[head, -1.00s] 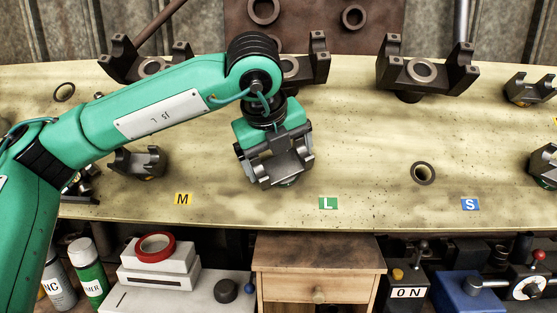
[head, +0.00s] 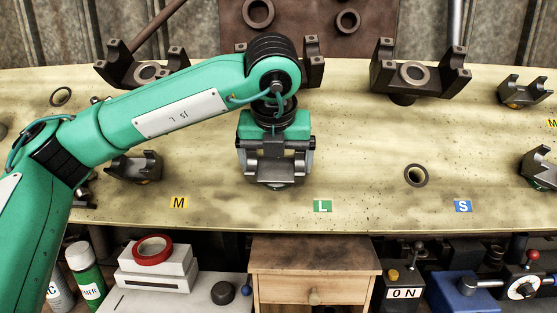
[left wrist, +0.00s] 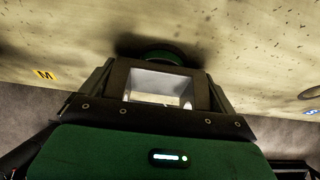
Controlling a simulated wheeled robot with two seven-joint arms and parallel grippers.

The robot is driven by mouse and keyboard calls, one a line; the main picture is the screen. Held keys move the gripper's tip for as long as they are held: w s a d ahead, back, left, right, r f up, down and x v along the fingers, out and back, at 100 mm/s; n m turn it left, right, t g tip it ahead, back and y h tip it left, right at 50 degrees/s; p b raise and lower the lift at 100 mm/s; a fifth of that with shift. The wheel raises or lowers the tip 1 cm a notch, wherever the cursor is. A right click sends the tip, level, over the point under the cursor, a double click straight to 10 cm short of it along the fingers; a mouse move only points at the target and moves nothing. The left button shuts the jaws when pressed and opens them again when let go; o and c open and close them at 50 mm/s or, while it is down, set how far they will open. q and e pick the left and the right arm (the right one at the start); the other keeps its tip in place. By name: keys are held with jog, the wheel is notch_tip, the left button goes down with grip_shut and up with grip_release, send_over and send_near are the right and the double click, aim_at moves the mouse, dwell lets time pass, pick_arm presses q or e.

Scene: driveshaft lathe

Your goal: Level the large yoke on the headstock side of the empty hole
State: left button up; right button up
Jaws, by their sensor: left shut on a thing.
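The large yoke (head: 276,172) is a grey part with a green rim at its base, just left of the green L label (head: 322,206). It sits at the pale panel, mostly covered by my left gripper (head: 276,158). The gripper is shut on it, with a finger at each side, and both look about square to the picture now. In the left wrist view the green rim (left wrist: 160,57) shows beyond the gripper's frame. The empty hole (head: 416,175) is a dark ring to the right, with nothing in it. My right gripper is not in view.
A smaller yoke (head: 135,167) sits to the left, near the yellow M label (head: 179,202). Another yoke (head: 540,165) is at the right edge. Larger dark brackets (head: 418,75) line the top. The panel between gripper and hole is clear.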

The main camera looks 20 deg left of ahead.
pick_arm(q)
jog(key=shift+a+f, duration=0.1)
jog(key=shift+a, duration=0.05)
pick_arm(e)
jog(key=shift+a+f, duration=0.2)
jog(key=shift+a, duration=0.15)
pick_arm(q)
jog(key=o, duration=1.7)
jog(key=shift+a+f, duration=0.1)
jog(key=shift+a, duration=0.05)
jog(key=shift+s, duration=0.1)
